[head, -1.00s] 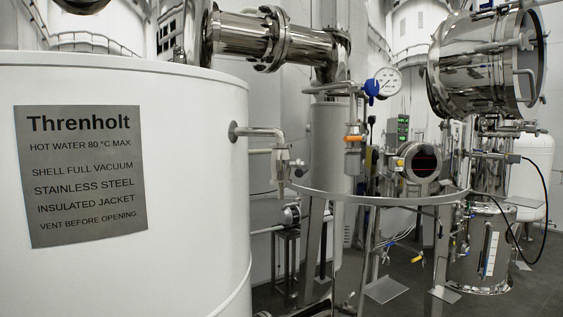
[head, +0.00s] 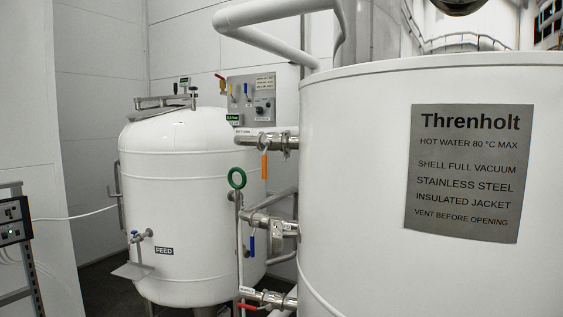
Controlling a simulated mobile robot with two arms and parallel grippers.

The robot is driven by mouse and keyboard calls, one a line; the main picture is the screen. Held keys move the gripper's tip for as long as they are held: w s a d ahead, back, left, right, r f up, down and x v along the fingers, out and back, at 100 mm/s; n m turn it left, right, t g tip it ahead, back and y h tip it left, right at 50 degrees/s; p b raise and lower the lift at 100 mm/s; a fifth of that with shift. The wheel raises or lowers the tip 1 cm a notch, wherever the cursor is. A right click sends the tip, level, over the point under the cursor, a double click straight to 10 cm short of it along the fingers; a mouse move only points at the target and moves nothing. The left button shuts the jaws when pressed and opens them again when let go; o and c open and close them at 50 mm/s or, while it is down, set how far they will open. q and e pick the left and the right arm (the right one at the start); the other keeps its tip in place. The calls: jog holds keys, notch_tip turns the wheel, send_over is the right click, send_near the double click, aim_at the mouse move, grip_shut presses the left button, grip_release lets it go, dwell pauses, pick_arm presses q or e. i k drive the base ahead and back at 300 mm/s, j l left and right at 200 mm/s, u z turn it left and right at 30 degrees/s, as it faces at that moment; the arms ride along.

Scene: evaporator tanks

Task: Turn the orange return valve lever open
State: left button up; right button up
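An orange lever (head: 264,165) hangs straight down from a valve on the upper steel pipe (head: 268,139), which joins the left side of the large white Threnholt tank (head: 350,180). A red lever (head: 250,307) lies about level on the lowest pipe. A green ring handwheel (head: 237,178) stands just left of the pipes. Neither of my grippers shows in the head view.
A white FEED tank (head: 180,200) stands behind the pipes on the left. A grey panel (head: 252,99) with small red, yellow and blue handles is on the wall. A rack with a control box (head: 12,230) stands at the far left. Dark floor (head: 105,290) shows between them.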

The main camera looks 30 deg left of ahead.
aim_at(266, 143)
jog(key=i+j, duration=0.1)
jog(key=j, duration=0.4)
jog(key=i+j, duration=0.1)
jog(key=j, duration=0.95)
jog(key=i+j, duration=0.15)
jog(key=j, duration=0.4)
jog(key=i+j, duration=0.1)
jog(key=j, duration=0.4)
